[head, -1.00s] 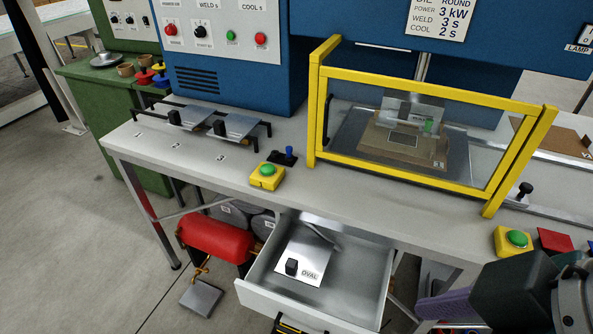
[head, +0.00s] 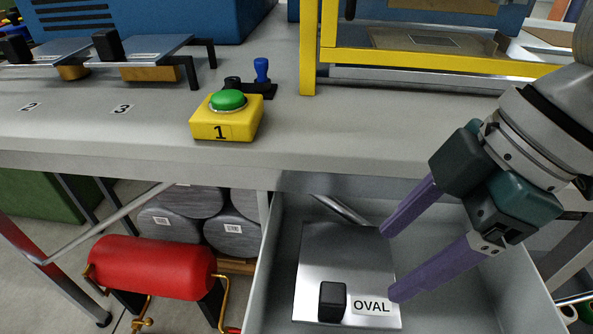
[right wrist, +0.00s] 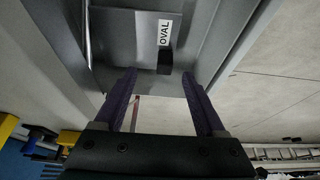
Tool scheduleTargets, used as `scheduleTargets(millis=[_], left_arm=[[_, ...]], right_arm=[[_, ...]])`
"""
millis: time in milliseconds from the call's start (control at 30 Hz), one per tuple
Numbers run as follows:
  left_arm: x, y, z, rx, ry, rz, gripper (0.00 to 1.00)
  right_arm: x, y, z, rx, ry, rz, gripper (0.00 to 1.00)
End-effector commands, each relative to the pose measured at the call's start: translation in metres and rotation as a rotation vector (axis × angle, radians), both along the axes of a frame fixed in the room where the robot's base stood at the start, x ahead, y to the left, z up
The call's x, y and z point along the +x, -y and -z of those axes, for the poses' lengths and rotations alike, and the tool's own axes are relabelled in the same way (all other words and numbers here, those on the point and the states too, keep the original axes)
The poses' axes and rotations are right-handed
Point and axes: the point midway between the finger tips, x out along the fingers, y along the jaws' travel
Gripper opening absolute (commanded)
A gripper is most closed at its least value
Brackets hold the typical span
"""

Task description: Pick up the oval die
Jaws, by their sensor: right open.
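The oval die is a flat silver plate (head: 345,262) with a black block handle (head: 332,302) and an OVAL label. It lies in the open drawer (head: 268,250) under the bench. My right gripper (head: 387,266) is open, with purple fingers, over the right side of the drawer beside the plate. I cannot tell its exact height above the die. In the right wrist view the die's plate (right wrist: 122,38) and black handle (right wrist: 165,62) lie beyond the open, empty fingers (right wrist: 162,80). My left gripper is not in view.
A yellow box with a green button (head: 227,115) stands on the bench (head: 330,130), whose front edge overhangs the drawer's back. A red tank (head: 150,265) is left of the drawer. Two plates with black handles (head: 150,50) rest on a rack at the back left. A yellow guard frame (head: 309,50) stands behind.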

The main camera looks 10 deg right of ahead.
Motion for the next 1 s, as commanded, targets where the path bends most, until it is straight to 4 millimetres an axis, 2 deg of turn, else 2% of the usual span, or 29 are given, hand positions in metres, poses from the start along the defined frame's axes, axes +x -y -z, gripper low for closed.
scheduleTargets(millis=[200,467,600,700,1000], left_arm=[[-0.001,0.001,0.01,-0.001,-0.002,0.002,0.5],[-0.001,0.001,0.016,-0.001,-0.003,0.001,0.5],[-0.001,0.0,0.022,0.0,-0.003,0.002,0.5],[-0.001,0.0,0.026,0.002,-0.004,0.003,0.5],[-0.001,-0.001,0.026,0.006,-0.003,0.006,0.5]], right_arm=[[0.003,-0.013,0.031,0.002,-0.004,0.0,0.72],[0.004,-0.028,0.052,0.003,-0.002,-0.001,0.72],[0.003,-0.045,0.069,0.002,-0.004,-0.002,0.72],[0.005,-0.048,0.081,0.001,-0.003,0.001,0.72],[0.006,-0.05,0.085,-0.001,-0.001,0.0,0.72]])
